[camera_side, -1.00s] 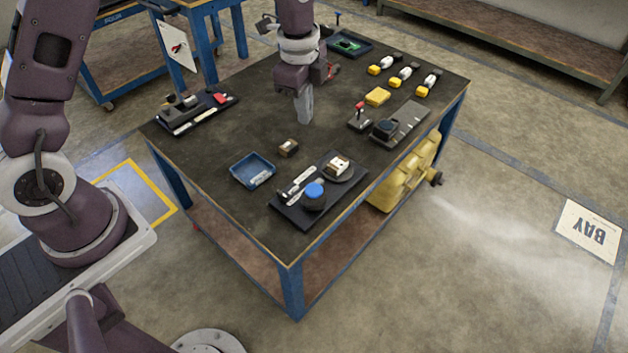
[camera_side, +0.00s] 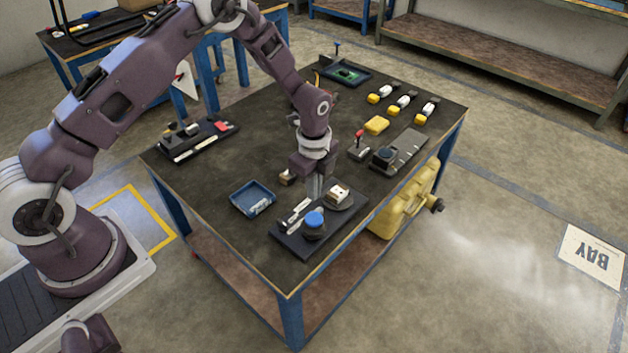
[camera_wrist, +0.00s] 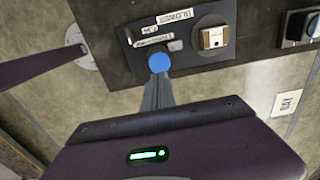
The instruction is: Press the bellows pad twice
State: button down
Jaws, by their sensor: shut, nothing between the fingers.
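The bellows pad appears as a round blue cap (camera_side: 314,218) on a dark base, standing on a black board (camera_side: 300,245) near the table's front corner. In the wrist view the blue cap (camera_wrist: 158,62) shows just beyond my fingertips, which hide its near edge. My gripper (camera_side: 315,190) points down and is shut with nothing held. In the side view it is just behind the cap; I cannot tell whether it touches. A white label reading "BLOWER" (camera_wrist: 174,16) lies on the board.
A round dark dish with a pale block (camera_side: 338,192) stands beside the cap on the same board. A black device (camera_side: 384,157) stands to the right. The table's middle-left is clear.

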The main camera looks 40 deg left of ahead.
aim_at(313, 218)
notch_tip(313, 218, down, 8)
jog(key=shift+r, duration=0.1)
dwell(0.4)
jog(key=shift+f, duration=1.05)
jog(key=shift+s, duration=0.1)
notch_tip(313, 218, up, 15)
jog(key=shift+w+f, duration=0.2)
jog(key=f, duration=1.2)
jog(key=shift+s+a+f, duration=0.1)
jog(key=shift+s+f, duration=0.1)
jog(key=shift+f, duration=0.05)
